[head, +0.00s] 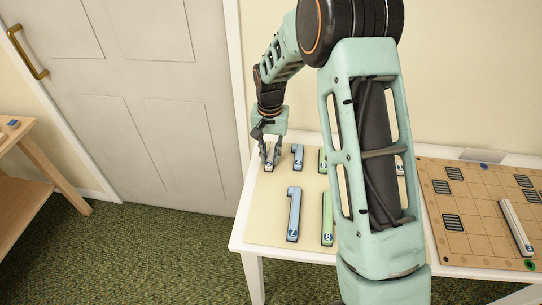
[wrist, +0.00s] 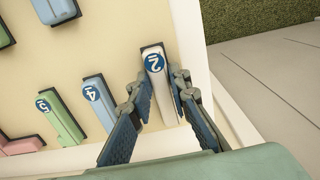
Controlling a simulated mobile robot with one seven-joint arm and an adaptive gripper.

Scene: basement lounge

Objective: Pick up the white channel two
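The white channel two (wrist: 153,65) lies on the cream mat, with a blue round "2" label near one end. In the head view the white channel (head: 269,161) is at the far left corner of the table, partly hidden by my gripper (head: 271,148). In the wrist view my gripper (wrist: 160,92) is open, with one finger on each side of the white channel. A gap shows between the left finger and the channel; the right finger is close to its side, and I cannot tell if it touches.
A blue channel labelled 4 (wrist: 98,101) lies just left of my gripper, then a green one labelled 5 (wrist: 62,118). Blue 7 (head: 293,214) and green 8 (head: 327,220) lie nearer. A brown board (head: 465,188) carrying another white channel (head: 515,227) is at right.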

